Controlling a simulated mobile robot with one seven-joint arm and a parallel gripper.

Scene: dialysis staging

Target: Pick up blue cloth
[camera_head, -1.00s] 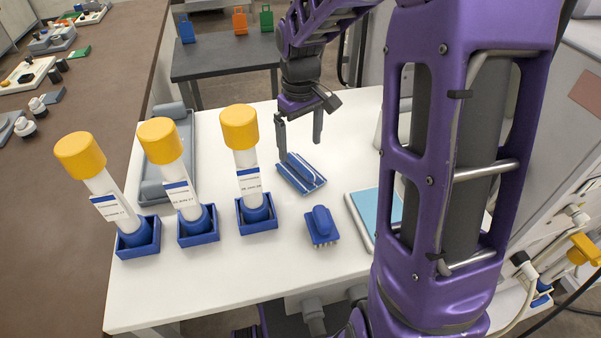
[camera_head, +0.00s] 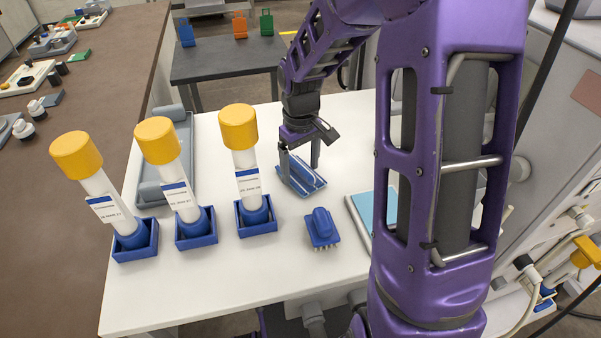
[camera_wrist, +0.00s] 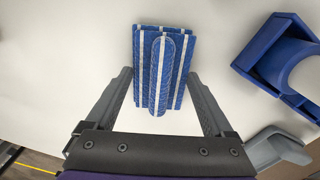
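The blue cloth (camera_head: 302,178) has white stripes and a raised fold along its middle. It lies on the white table, and it also shows in the wrist view (camera_wrist: 178,80) ahead of the fingers. My gripper (camera_head: 300,168) is open and low at the cloth, fingers pointing down. In the wrist view my gripper's two fingers (camera_wrist: 163,85) stand wide apart, one to each side of the cloth's fold. Nothing is seen held between them. Whether the fingertips touch the cloth or the table I cannot tell.
Three yellow-capped bottles tilt in blue holders; the nearest holder (camera_head: 257,222) also shows in the wrist view (camera_wrist: 245,62). A blue brush (camera_head: 321,229) lies in front of the cloth. A grey tray (camera_head: 148,193) is behind the bottles. A light-blue pad (camera_head: 365,212) lies to the right.

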